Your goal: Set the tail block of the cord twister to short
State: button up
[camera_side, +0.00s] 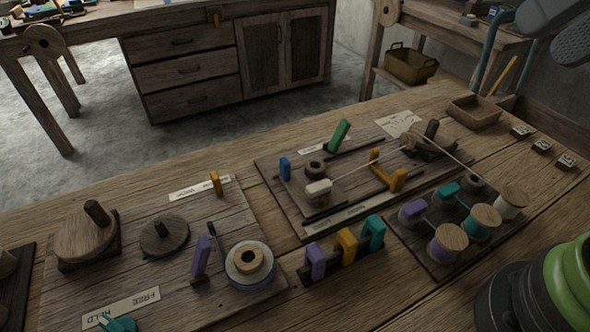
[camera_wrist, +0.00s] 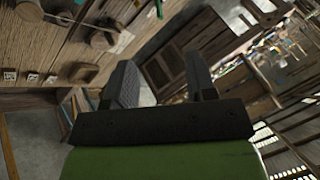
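The cord twister appears to be the dark board (camera_side: 268,178) in the middle of the bench in the side view. A pale cream block (camera_side: 318,189) sits at its left, with a cord running up right to a round wooden piece (camera_side: 408,143); I take this as the tail block. A label strip (camera_side: 340,214) lies along the board's front edge; its lettering is too small to read. My gripper (camera_wrist: 160,82) is open and empty in the wrist view, fingers apart. In the side view ribbed grey parts of it show at the top right corner, high and away from the board.
Several handles and spools (camera_side: 447,243) stand in front. A second board with discs (camera_side: 85,235) lies left. A wooden tray (camera_side: 473,112) stands at the back right.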

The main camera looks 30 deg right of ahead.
jog(key=w+a+m+g, duration=0.2)
jog(key=w+a+m, duration=0.1)
jog(key=w, duration=0.6)
jog(key=m+g+y, duration=0.2)
jog(key=m+g, duration=0.2)
jog(key=m, duration=0.5)
send_over(320, 165)
jog(key=a, duration=0.4)
notch_tip(320, 165, down, 21)
jog(key=x, duration=0.9)
jog(key=shift+w+f, duration=0.15)
jog(key=shift+f, duration=0.05)
grip_shut()
jog(key=d, duration=0.7)
jog(key=shift+d, duration=0.4)
